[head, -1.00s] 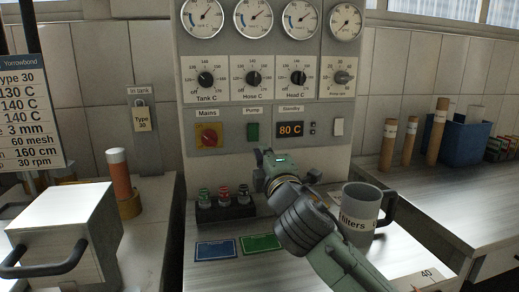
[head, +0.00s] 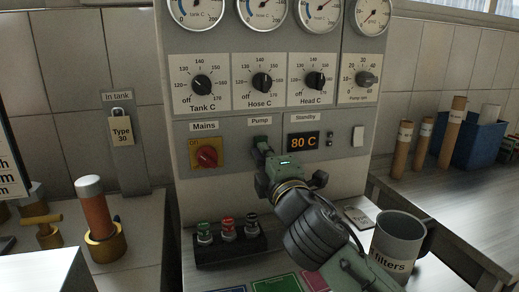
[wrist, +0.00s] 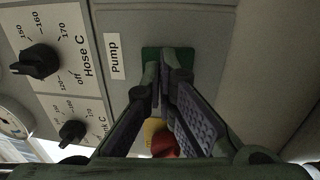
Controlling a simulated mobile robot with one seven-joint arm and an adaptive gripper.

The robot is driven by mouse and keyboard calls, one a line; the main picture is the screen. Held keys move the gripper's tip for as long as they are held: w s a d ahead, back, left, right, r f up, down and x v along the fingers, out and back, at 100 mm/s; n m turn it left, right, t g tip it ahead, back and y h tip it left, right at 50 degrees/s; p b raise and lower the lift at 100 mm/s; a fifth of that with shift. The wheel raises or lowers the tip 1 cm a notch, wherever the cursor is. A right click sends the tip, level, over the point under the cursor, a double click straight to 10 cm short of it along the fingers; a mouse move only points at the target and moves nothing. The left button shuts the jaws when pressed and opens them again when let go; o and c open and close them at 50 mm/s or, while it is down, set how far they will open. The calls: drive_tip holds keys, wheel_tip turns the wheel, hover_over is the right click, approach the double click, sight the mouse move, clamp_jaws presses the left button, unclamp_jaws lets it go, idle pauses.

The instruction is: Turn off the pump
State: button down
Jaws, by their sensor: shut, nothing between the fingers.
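The pump switch is a green rocker (wrist: 168,52) under a "Pump" label (head: 259,121) on the grey control panel (head: 350,185). In the wrist view it shows just beyond my fingertips, partly covered by them. In the head view my gripper hides most of it. My gripper (head: 261,147) points at the panel right at the switch; it also shows in the wrist view (wrist: 164,74). Its fingertips are together with nothing between them. I cannot tell whether they touch the switch, or which way it is pressed.
Left of the switch is the red Mains knob (head: 207,156) on a yellow plate. The 80 C display (head: 303,142) and a white switch (head: 357,136) are to the right. Below stand the button box (head: 228,247) and the filters mug (head: 398,240).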

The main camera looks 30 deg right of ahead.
drive_tip(key=shift+w, duration=0.15)
idle(0.3)
drive_tip(key=shift+w+d+r+b, duration=0.1)
drive_tip(key=shift+w+r+b, duration=0.15)
drive_tip(key=shift+b, duration=0.1)
